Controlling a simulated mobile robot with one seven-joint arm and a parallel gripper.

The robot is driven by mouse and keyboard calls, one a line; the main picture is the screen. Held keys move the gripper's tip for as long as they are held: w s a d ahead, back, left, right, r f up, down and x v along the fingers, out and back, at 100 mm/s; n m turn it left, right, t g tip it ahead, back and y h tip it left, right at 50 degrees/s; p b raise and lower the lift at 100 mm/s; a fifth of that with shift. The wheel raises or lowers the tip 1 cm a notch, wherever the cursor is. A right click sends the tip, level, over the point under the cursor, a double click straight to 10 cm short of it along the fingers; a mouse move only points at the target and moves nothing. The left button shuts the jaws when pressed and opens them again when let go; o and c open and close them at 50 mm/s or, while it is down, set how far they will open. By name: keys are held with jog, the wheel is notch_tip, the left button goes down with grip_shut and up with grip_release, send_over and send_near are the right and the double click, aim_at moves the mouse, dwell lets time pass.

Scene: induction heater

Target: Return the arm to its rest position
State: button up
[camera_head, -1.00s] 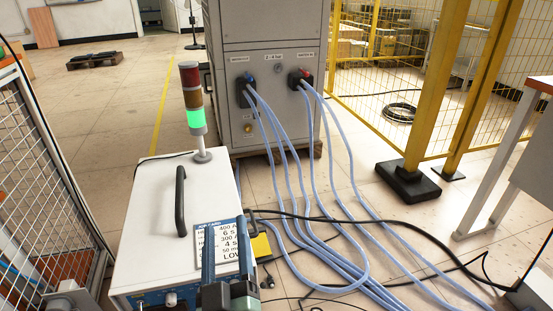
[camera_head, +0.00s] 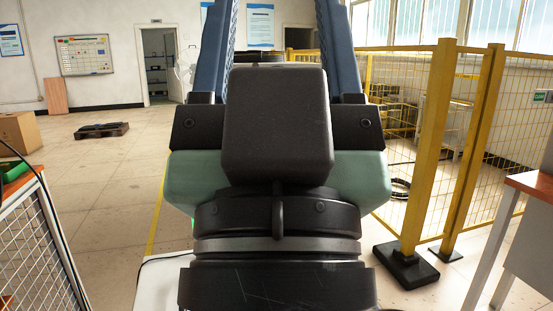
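My gripper (camera_head: 276,30) fills the middle of the view, close to the camera and raised. Its two blue fingers point upward and stand wide apart, with their tips cut off by the top edge. Nothing shows held between them; the background is visible in the gap. My dark wrist and the green gripper body hide most of what is behind. Only a strip of the white heater box (camera_head: 157,287) shows at the lower left of my wrist. The grey cabinet and the blue hoses are hidden.
A yellow fence (camera_head: 428,150) with a black-footed post stands to the right. An orange-topped table (camera_head: 530,185) is at the right edge. A mesh panel (camera_head: 35,260) is at the lower left. A dark pallet (camera_head: 101,130) lies on open floor at the back left.

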notch_tip(320, 180, up, 31)
jog(key=p, duration=2.9)
jog(key=shift+c, duration=0.8)
